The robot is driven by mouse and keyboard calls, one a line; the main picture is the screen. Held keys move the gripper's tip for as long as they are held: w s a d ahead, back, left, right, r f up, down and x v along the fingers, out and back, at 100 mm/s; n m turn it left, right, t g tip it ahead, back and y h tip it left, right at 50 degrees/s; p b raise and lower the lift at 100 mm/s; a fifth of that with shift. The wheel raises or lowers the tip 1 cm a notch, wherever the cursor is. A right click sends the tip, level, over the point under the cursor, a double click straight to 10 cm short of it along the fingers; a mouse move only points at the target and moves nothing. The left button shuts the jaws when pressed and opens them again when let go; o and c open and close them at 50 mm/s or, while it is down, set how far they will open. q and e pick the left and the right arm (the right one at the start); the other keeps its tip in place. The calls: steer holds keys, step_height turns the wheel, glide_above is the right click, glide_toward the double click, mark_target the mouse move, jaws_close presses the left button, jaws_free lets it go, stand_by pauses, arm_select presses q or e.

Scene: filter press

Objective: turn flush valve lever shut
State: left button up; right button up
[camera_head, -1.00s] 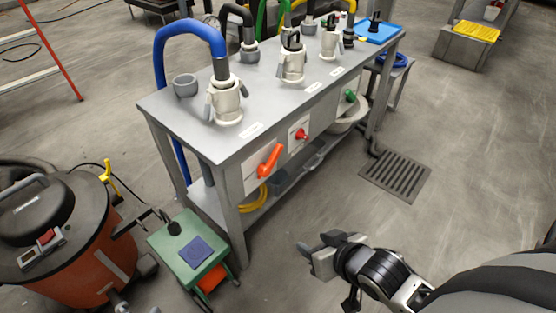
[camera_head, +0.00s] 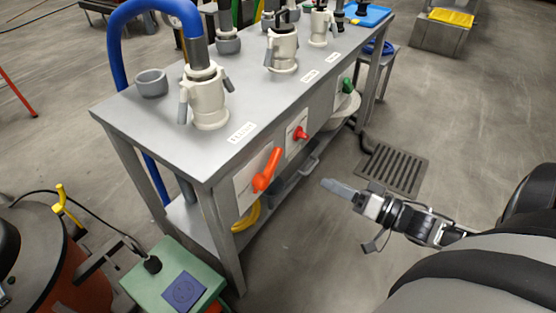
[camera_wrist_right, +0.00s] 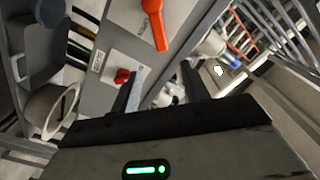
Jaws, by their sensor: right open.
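The orange lever (camera_head: 268,170) sits on a white plate (camera_head: 247,187) on the bench's front side, slanting up and to the right from its hub in the head view. In the right wrist view the orange lever (camera_wrist_right: 155,24) shows at the top, beyond the fingers. My right gripper (camera_head: 338,188) is open and empty, out in front of the bench, to the right of the lever and apart from it. In the right wrist view its two dark fingers (camera_wrist_right: 158,82) stand spread. My left gripper is not in view.
A red knob (camera_head: 300,133) and a green knob (camera_head: 347,86) lie farther along the bench front. A green stand (camera_head: 155,277) is at the near left.

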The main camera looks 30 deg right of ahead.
steer(key=b, duration=0.2)
glide_toward(279, 159)
steer(key=x, duration=0.4)
steer(key=b+x, duration=0.1)
steer(key=x, duration=0.2)
steer(key=shift+w+a, duration=0.25)
steer(key=shift+w, duration=0.05)
steer(key=shift+w+a, duration=0.25)
steer(key=shift+w, duration=0.35)
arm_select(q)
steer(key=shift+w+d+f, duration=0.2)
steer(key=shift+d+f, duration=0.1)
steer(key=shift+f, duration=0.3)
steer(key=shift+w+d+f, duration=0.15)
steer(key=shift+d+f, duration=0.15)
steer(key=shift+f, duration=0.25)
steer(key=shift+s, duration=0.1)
arm_select(e)
steer(key=shift+c, duration=0.9)
steer(key=shift+r, duration=0.1)
jaws_close()
